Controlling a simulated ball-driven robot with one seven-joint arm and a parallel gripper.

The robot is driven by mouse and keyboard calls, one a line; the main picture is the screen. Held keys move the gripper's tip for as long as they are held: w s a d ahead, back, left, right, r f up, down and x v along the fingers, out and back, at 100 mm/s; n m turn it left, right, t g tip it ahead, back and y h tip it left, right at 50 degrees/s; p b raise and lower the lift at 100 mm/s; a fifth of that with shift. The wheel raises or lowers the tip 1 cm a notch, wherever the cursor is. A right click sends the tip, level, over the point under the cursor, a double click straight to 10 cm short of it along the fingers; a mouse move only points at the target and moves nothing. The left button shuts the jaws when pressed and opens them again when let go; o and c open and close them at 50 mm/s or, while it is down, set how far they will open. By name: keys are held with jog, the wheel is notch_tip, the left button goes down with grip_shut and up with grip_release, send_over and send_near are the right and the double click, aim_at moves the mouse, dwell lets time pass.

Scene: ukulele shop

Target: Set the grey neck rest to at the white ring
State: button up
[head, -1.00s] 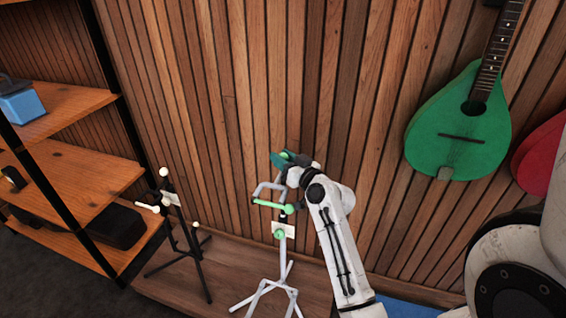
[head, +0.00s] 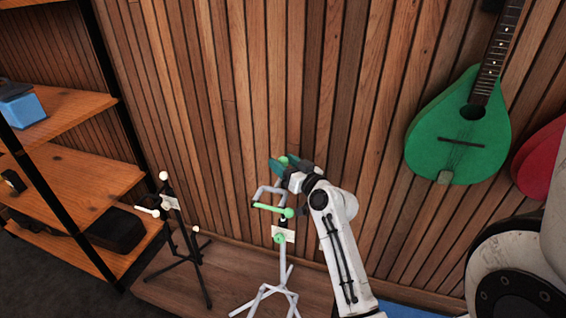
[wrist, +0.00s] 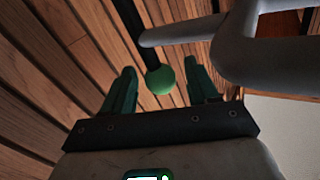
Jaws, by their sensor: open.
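The grey neck rest (head: 268,190) is a bent, forked tube at the top of a light-grey stand (head: 284,275). It also shows large at the upper right in the wrist view (wrist: 240,52). A green ball (wrist: 160,80) ends a black rod in the wrist view, between and just beyond my fingertips. My gripper (head: 284,165) has teal fingers and is open around or just short of this ball; contact cannot be told. In the wrist view my gripper (wrist: 160,88) holds nothing. I cannot make out a white ring on the post.
A wood-slat wall (head: 240,60) is close behind the stand. A black stand (head: 190,240) with white tips is at left, before a wooden shelf (head: 70,165). A green mandolin-like instrument (head: 458,140) hangs at right. A white tag (head: 283,234) is on the stand.

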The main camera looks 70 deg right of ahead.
jog(key=b+v, duration=0.1)
jog(key=v, duration=0.9)
dwell(0.4)
